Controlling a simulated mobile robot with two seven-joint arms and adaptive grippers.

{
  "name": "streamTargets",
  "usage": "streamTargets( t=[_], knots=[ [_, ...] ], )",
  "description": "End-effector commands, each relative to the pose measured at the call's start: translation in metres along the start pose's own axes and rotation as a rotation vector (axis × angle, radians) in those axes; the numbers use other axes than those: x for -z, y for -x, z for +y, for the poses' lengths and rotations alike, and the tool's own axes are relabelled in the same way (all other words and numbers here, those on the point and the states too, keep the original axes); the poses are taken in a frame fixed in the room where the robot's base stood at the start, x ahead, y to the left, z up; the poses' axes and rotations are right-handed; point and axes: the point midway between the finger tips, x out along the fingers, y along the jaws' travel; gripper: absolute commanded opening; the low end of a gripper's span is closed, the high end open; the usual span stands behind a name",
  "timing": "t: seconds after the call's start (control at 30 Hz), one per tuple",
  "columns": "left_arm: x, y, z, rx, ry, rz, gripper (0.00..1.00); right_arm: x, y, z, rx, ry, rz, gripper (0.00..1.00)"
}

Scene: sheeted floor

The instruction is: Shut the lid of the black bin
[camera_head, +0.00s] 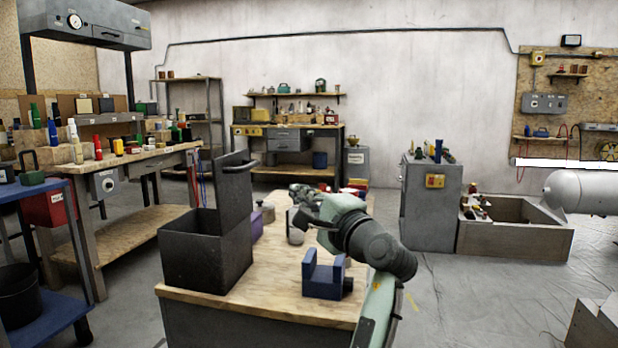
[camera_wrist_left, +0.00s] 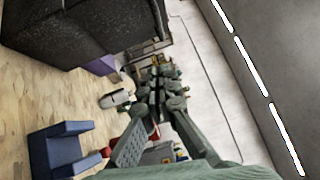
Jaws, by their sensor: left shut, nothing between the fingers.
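The black bin (camera_head: 205,259) stands on the near left of a wood-topped bench, its top open. Its lid (camera_head: 234,195) stands upright at the bin's right side, and a handle shows at the lid's top. In the left wrist view, the dark speckled bin and lid (camera_wrist_left: 100,18) fill the upper left. My left gripper (camera_head: 299,200) is shut and empty, to the right of the lid and apart from it. Its closed fingers show in the left wrist view (camera_wrist_left: 157,88). My right gripper is not in view.
A blue U-shaped block (camera_head: 322,278) sits on the bench top (camera_head: 262,290) below my left arm. A purple object (camera_head: 257,226) and a pale rounded object (camera_head: 295,228) lie between lid and gripper. A grey cabinet (camera_head: 430,200) stands to the right, with open floor nearby.

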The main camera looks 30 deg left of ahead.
Motion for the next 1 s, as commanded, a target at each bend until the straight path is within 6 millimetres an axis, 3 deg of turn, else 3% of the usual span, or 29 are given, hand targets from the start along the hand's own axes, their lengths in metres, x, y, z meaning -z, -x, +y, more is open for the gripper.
streamTargets(
  t=[0.13,0.27,0.63,0.8,1.0],
  knots=[
    [0.001,-0.003,-0.006,0.002,0.000,-0.002,0.00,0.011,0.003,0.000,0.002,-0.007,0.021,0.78],
    [0.000,-0.022,-0.007,0.003,0.000,-0.003,0.00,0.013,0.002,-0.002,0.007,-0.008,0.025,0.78],
    [0.000,-0.100,-0.007,0.002,0.000,-0.003,0.00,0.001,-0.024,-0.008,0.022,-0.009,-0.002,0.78],
    [-0.018,-0.117,-0.006,0.001,0.003,-0.002,0.00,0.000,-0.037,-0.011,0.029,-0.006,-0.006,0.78],
    [-0.027,-0.125,-0.005,0.000,0.002,0.000,0.00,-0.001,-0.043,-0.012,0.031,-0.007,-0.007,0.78]
  ],
)
